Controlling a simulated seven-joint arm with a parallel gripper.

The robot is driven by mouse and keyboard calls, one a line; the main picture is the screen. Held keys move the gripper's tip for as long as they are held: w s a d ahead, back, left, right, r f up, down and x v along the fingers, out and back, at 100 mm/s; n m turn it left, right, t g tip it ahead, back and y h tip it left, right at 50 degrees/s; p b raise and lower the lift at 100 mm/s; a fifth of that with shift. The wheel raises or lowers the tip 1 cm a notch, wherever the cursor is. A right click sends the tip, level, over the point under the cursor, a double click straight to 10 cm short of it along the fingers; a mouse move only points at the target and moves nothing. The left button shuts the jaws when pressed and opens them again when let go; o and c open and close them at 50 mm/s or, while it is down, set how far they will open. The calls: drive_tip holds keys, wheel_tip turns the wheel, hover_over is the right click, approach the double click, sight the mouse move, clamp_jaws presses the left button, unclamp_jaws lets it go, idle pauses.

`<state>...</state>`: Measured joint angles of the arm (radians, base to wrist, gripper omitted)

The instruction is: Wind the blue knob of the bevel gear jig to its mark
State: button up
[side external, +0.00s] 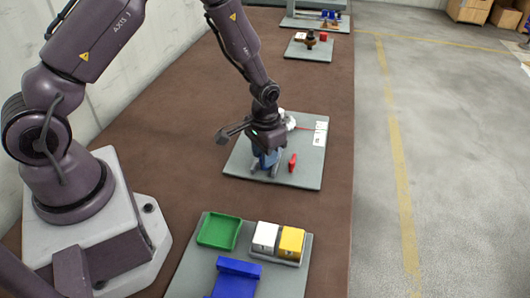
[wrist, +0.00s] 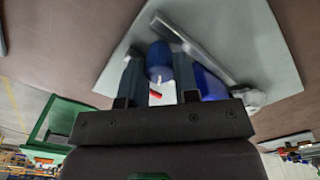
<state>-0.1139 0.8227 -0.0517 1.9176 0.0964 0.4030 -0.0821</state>
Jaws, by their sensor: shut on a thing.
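The bevel gear jig stands on a grey plate (side external: 238,163) in the middle of the brown table. My gripper (side external: 265,155) points down over its blue parts and hides much of them. In the wrist view my two dark fingers (wrist: 159,72) are shut on the blue knob (wrist: 158,60), one on each side. A second blue part (wrist: 210,84) and a grey bar (wrist: 192,46) lie just beside them. A white disc with a red pointer (side external: 300,128) and a white marked card (side external: 320,134) are behind. I cannot tell how the pointer sits against the mark.
A red upright piece (side external: 292,162) stands on the plate, right of my gripper. A nearer plate (side external: 190,262) carries a green tray (side external: 219,231), a white block (side external: 265,236), a yellow block (side external: 291,241) and a blue part (side external: 236,275). Another plate (side external: 308,52) lies farther back.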

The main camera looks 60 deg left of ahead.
idle(0.3)
drive_tip(key=o, duration=0.9)
wheel_tip(320, 180, up, 13)
drive_tip(key=s+d+r+t, duration=0.1)
drive_tip(key=s+r+t, duration=0.1)
drive_tip(key=s+r, duration=0.4)
drive_tip(key=s+r+t, duration=0.1)
drive_tip(key=s+r, duration=0.5)
drive_tip(key=s+d+r+t, duration=0.1)
drive_tip(key=s+r+t, duration=0.1)
drive_tip(key=s+r, duration=0.4)
drive_tip(key=shift+s+d+r+m+t, duration=0.2)
drive_tip(key=shift+d+m+t, duration=0.1)
drive_tip(key=shift+d+m, duration=0.1)
